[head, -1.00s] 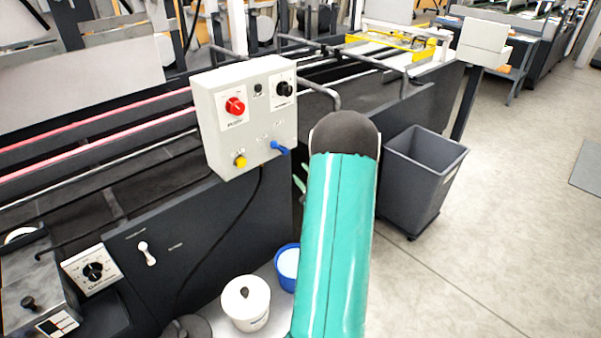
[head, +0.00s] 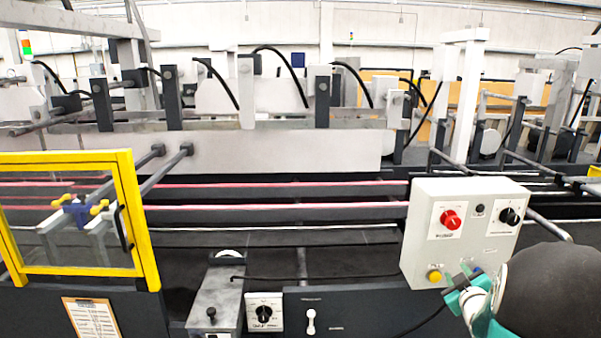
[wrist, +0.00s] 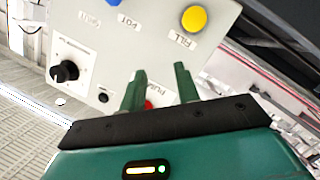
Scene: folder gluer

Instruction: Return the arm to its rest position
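My arm shows at the lower right of the head view, with my teal gripper (head: 460,283) in front of the lower part of the grey control box (head: 413,235). In the wrist view, the two green fingers of my gripper (wrist: 158,80) stand apart with nothing held between them. The control box (wrist: 112,40) fills the upper middle there, upside down, and the fingers partly cover its red knob (wrist: 149,104). The yellow button (head: 434,277) is just left of the gripper. The blue switch is partly hidden behind it. I cannot tell whether the gripper touches the box.
The long folder gluer with red belts (head: 280,206) spans the view. A yellow-framed guard window (head: 130,210) stands at the left, with a clipboard (head: 93,317) below. A small panel with a black dial (head: 264,312) and a white toggle (head: 311,320) sit at bottom centre.

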